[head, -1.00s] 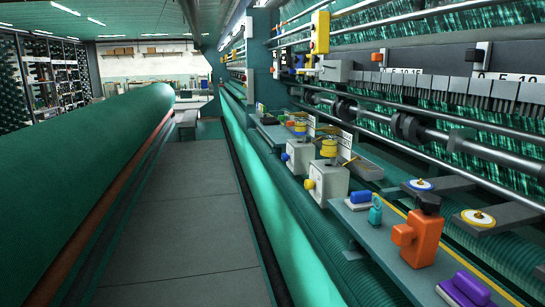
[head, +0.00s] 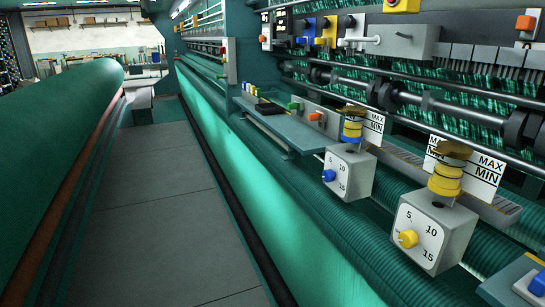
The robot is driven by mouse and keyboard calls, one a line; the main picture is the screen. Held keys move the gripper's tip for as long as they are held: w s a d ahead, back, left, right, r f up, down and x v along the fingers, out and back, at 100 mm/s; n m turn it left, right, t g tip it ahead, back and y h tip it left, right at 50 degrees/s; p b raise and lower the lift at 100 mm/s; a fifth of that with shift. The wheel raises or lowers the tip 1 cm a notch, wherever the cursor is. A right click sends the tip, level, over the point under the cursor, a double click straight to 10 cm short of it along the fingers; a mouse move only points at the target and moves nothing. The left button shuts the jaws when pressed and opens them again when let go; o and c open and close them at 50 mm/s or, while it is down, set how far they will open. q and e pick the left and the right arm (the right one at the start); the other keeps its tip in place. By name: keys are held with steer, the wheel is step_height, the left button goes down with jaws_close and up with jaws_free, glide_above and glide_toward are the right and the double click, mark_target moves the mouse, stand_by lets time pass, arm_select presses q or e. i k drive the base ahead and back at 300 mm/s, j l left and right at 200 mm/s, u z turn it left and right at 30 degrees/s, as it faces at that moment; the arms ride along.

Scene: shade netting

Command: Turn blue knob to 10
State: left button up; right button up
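The blue knob (head: 328,175) sits on the left part of the front face of a white box (head: 359,176). Which way the knob points cannot be told. On top of this box stands a stack with a blue and a yellow part (head: 352,130) beside a MAX/MIN plate (head: 373,127). Neither of my grippers is in view.
A similar white box (head: 434,233) with a yellow knob (head: 408,239) and marks 5, 10, 15 stands nearer, at right. A shelf with green and orange buttons (head: 296,128) lies behind. A clear grey walkway (head: 165,200) runs between the green roll (head: 50,150) and the machine.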

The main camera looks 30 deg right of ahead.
mark_target(328, 175)
steer(key=i+z, duration=0.2)
steer(key=i, duration=0.2)
steer(key=i+j+z, duration=0.2)
steer(key=i, duration=0.2)
steer(key=i+j+z, duration=0.2)
steer(key=i, duration=0.2)
steer(key=i+j+z, duration=0.15)
steer(key=z, duration=0.3)
steer(key=i+j+z, duration=0.25)
steer(key=z, duration=0.2)
steer(key=i+j+z, duration=0.25)
steer(key=z, duration=0.2)
steer(key=i+j+z, duration=0.1)
steer(key=j+z, duration=0.35)
steer(key=i+j+z, duration=0.1)
steer(key=j+z, duration=0.25)
steer(key=z, duration=0.15)
